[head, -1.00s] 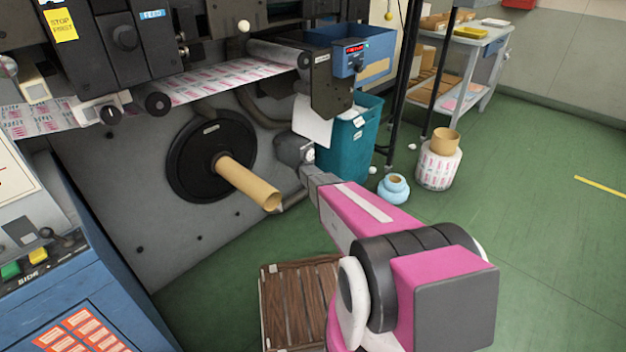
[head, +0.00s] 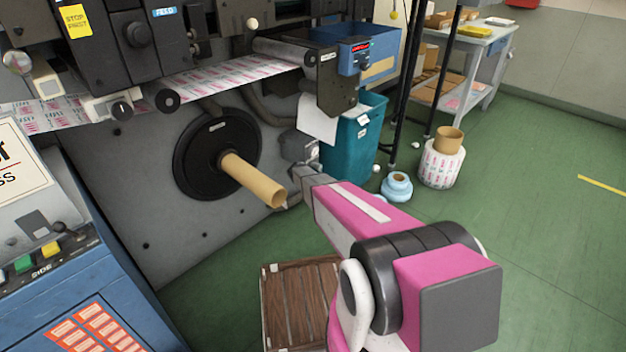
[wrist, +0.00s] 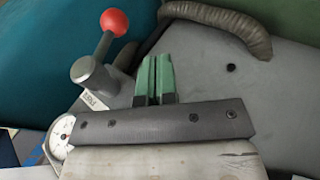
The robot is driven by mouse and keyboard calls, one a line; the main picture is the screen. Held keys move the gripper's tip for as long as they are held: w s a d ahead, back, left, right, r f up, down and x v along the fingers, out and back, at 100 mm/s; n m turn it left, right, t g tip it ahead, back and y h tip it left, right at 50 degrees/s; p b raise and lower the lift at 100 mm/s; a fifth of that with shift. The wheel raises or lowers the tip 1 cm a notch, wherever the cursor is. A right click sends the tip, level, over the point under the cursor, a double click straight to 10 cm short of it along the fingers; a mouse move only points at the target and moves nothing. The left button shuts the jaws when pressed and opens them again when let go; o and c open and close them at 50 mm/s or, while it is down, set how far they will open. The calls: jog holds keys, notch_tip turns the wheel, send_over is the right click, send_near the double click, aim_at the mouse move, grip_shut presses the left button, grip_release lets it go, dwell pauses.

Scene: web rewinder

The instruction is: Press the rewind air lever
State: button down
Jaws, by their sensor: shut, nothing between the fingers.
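The rewind air lever (wrist: 100,48) shows in the wrist view at the upper left: a thin rod with a red ball knob on a grey cylindrical body. The rod stands tilted up and to the right. My gripper (wrist: 154,58) is shut and empty, its green fingers together, to the right of the lever and apart from it in the picture. In the head view, my gripper is hidden beyond my pink arm near the machine's side, and the lever cannot be made out there.
A round gauge (wrist: 62,130) and a small label sit below the lever. A grey hose (wrist: 225,22) runs above right. The black rewind disc with its cardboard core (head: 252,180) sticks out left of my arm. A teal bin (head: 352,140) stands behind, and a wooden pallet (head: 300,305) lies below.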

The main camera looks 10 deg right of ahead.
jog(key=s+a+r, duration=0.1)
jog(key=s, duration=0.1)
jog(key=s+a+r, duration=0.1)
jog(key=s+a, duration=0.1)
jog(key=shift+a+r, duration=0.2)
jog(key=shift+a, duration=0.05)
jog(key=s+d+r+m+g+y, duration=0.1)
jog(key=s+r+m+g, duration=0.1)
jog(key=s+r, duration=0.4)
jog(key=s+d+r+m+g+y, duration=0.1)
jog(key=s+r, duration=0.6)
jog(key=s, duration=0.9)
jog(key=s+r+m+g+y, duration=0.2)
jog(key=s+r, duration=0.4)
jog(key=s, duration=0.5)
jog(key=shift+s+d+r+m+g+y, duration=0.3)
jog(key=shift+s+d+m+g+y, duration=0.1)
jog(key=shift+m+g, duration=0.55)
